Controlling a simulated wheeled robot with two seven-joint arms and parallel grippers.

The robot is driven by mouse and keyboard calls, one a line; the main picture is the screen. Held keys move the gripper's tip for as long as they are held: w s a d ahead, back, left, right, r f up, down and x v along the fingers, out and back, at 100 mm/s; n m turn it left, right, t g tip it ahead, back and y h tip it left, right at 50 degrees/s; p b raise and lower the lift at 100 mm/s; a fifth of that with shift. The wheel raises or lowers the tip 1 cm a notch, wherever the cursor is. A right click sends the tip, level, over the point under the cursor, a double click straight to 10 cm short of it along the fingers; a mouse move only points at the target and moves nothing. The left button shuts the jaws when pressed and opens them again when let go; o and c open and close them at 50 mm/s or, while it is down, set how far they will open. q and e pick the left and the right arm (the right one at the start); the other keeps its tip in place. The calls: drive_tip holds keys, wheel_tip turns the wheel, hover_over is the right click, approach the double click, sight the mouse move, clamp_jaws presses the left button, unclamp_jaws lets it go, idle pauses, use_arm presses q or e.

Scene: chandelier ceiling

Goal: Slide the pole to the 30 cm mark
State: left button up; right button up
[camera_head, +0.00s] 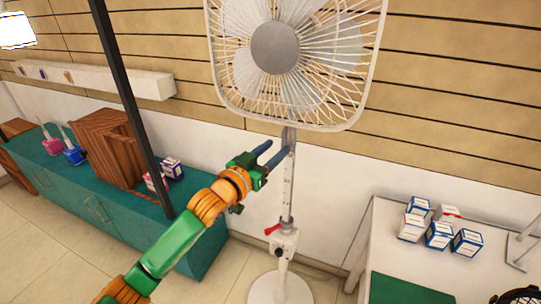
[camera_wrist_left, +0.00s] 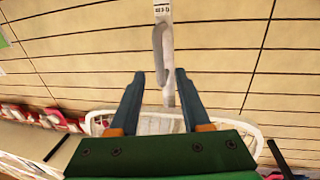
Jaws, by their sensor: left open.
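A white stand fan (camera_head: 275,48) stands in the middle of the head view, with a grey upright pole (camera_head: 287,190) below its head. Small marks run along the pole, too small to read. A white collar (camera_head: 284,241) with a red lever (camera_head: 272,230) sits lower on the pole, above the round base (camera_head: 280,289). My left gripper (camera_head: 276,152) is open beside the upper pole, just under the fan head. In the left wrist view the pole (camera_wrist_left: 163,45) shows between the open fingertips (camera_wrist_left: 160,76). I cannot tell whether they touch it. My right gripper is out of view.
A teal cabinet (camera_head: 85,205) with wooden boxes (camera_head: 104,150) stands at the left, behind a black post (camera_head: 132,105). A white table (camera_head: 385,225) with several small boxes (camera_head: 438,235) is at the right. Floor around the fan base looks clear.

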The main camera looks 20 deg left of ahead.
use_arm(q)
drive_tip(key=shift+v, duration=1.1)
